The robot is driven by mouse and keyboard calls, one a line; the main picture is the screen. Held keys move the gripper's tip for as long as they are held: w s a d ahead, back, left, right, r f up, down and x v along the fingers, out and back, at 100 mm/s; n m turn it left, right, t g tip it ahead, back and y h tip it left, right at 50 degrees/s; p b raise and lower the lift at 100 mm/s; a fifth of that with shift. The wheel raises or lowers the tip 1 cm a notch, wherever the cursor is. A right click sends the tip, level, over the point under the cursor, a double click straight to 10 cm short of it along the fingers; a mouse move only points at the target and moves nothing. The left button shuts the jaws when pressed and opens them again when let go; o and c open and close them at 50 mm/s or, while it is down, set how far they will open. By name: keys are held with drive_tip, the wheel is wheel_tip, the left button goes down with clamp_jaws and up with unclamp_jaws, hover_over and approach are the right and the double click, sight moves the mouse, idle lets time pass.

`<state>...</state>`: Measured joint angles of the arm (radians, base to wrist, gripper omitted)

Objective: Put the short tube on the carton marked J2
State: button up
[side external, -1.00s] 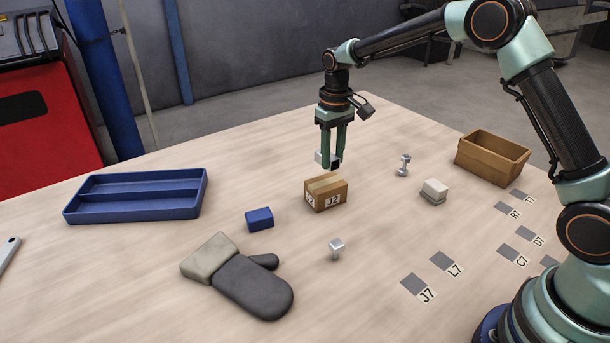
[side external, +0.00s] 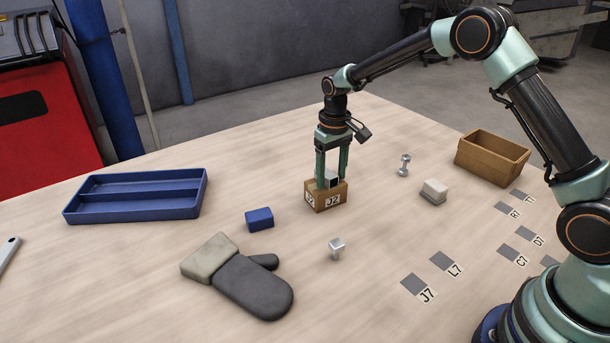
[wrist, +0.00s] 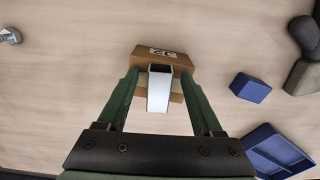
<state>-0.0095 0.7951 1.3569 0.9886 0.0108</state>
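The short tube (side external: 327,176), a silvery square piece with a dark open end, lies on top of the brown carton marked J2 (side external: 324,203). In the wrist view the tube (wrist: 159,90) lies across the carton (wrist: 178,62), with its open end toward the labelled side. My gripper (side external: 333,180) is low over the carton, its fingers on either side of the tube. In the wrist view my gripper (wrist: 159,76) is open, with gaps between the fingers and the tube. The fingers hide part of the carton's top in the side view.
A blue block (side external: 259,219), a glove (side external: 240,278) and a blue two-part tray (side external: 135,195) are left of the carton. Metal pieces (side external: 336,248) (side external: 404,165), a pale block (side external: 434,191) and a brown open bin (side external: 492,158) are around its front and right. Labelled grey patches lie at right.

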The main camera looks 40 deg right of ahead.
sight(331, 176)
drive_tip(key=s+r+t, duration=0.1)
drive_tip(key=s+r, duration=0.1)
drive_tip(key=r, duration=0.6)
drive_tip(key=s+r, duration=0.2)
drive_tip(key=r, duration=0.7)
drive_tip(key=s+r+t, duration=0.1)
drive_tip(key=s+t, duration=0.3)
drive_tip(key=s, duration=1.4)
drive_tip(key=shift+d+t, duration=0.25)
drive_tip(key=shift+t, duration=0.05)
drive_tip(key=shift+s+r, duration=0.1)
